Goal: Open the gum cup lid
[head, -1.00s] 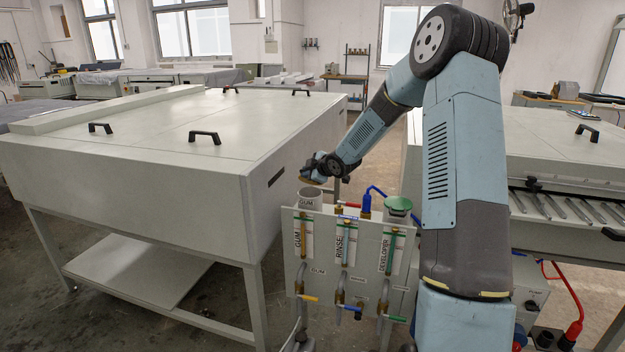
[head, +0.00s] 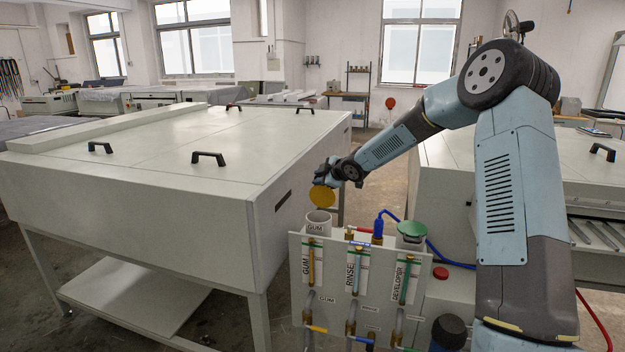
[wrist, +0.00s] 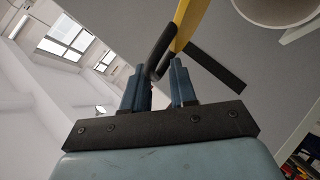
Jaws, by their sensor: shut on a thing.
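The gum cup (head: 318,224) is a pale round cup marked GUM at the left of the panel top. Its open mouth shows. The yellow round lid (head: 321,197) is off the cup and tilted steeply, just above the rim. My gripper (head: 332,176) is shut on the lid by its dark handle. In the wrist view, the fingers (wrist: 158,82) close around the dark handle (wrist: 160,48). The yellow lid (wrist: 188,20) appears nearly edge-on there. The pale cup rim (wrist: 283,24) shows at the upper right, apart from the lid.
The valve panel (head: 330,275) carries GUM, RINSE and DEVELOPER labels. A blue fitting (head: 378,226) and a green developer lid (head: 411,229) stand right of the cup. The large grey machine (head: 150,195) is close on the left. Open air lies above the cup.

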